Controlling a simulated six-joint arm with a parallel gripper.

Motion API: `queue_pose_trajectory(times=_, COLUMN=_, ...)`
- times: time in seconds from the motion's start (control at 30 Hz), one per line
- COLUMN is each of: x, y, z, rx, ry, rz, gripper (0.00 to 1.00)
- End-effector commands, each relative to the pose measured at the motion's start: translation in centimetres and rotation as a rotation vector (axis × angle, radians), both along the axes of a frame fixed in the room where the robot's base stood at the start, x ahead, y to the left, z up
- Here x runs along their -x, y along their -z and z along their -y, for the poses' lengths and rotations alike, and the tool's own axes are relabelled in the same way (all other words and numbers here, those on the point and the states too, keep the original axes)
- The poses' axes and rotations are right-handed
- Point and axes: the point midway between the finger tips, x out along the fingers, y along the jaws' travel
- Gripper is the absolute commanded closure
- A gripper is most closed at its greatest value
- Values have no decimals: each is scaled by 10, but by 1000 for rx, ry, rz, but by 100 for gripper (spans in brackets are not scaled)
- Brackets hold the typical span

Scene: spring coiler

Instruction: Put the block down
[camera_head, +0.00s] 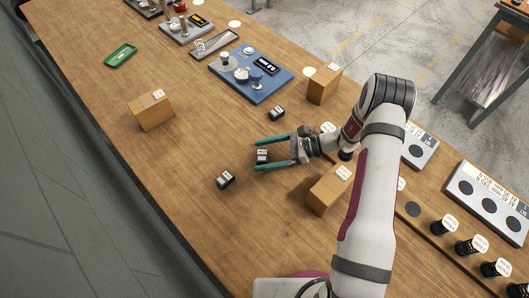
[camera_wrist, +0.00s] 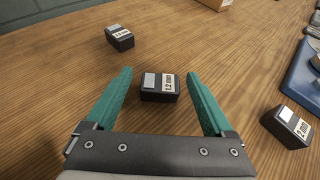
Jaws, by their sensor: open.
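A small black block (camera_wrist: 160,88) with a light top patch and a "1.2 mm" label stands on the wooden table between my gripper's fingers. In the head view the same block (camera_head: 262,156) shows between the green fingertips. My gripper (camera_head: 272,154) is open, with a gap on each side of the block; in the wrist view its two green fingers (camera_wrist: 160,85) flank the block without touching it. Two similar black blocks stand nearby: one (camera_head: 225,180) to the lower left and one (camera_head: 277,113) above, labelled "2 mm" in the wrist view (camera_wrist: 288,127).
Cardboard boxes stand at left (camera_head: 152,112), at upper right (camera_head: 324,86) and beside my arm (camera_head: 328,190). A blue board (camera_head: 262,92) with a display and a green tray (camera_head: 120,55) lie farther back. Black springs (camera_head: 466,246) stand at the lower right.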

Motion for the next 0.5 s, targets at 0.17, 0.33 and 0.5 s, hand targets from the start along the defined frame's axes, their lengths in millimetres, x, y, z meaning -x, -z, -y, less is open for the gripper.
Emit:
queue_pose_trajectory(times=0.17, x=-1, y=-20, z=23, rx=1, ry=4, rz=5, gripper=13)
queue_pose_trajectory(times=0.33, x=-1, y=-34, z=57, rx=0, ry=3, rz=3, gripper=13)
queue_pose_trajectory(times=0.5, x=0, y=-39, z=70, rx=-1, ry=1, rz=1, gripper=13)
